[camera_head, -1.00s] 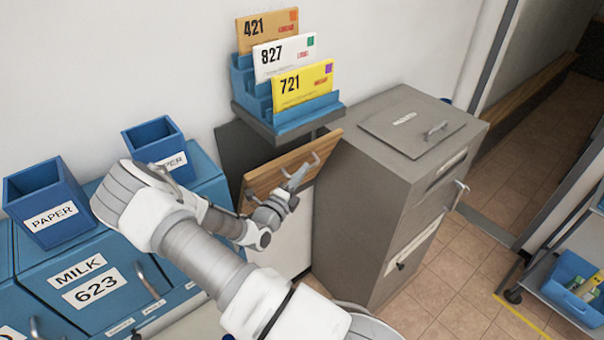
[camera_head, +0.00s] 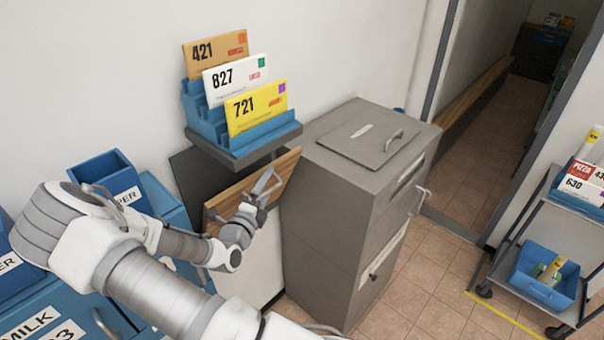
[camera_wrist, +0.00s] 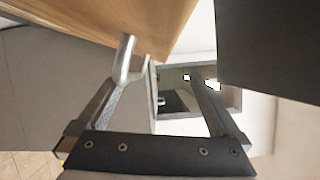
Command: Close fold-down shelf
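The fold-down shelf is a wooden board (camera_head: 228,198) below the blue letter rack, standing steeply tilted in front of a dark panel (camera_head: 190,172) on the wall. The board's wooden face (camera_wrist: 90,22) also fills the upper left of the wrist view. My gripper (camera_head: 268,180) is at the board's outer side, near its right half. Its fingers (camera_wrist: 160,66) are spread apart with nothing held between them. The left fingertip is at or very near the board's edge; I cannot tell whether it touches. My arm and wrist hide part of the board's lower left.
The letter rack (camera_head: 240,140) holds envelopes 421, 827 and 721 above the shelf. A grey cabinet (camera_head: 335,205) stands close on the right. Blue bins (camera_head: 105,180) are at the left. A cart (camera_head: 548,245) stands far right, with open tiled floor (camera_head: 430,275) between.

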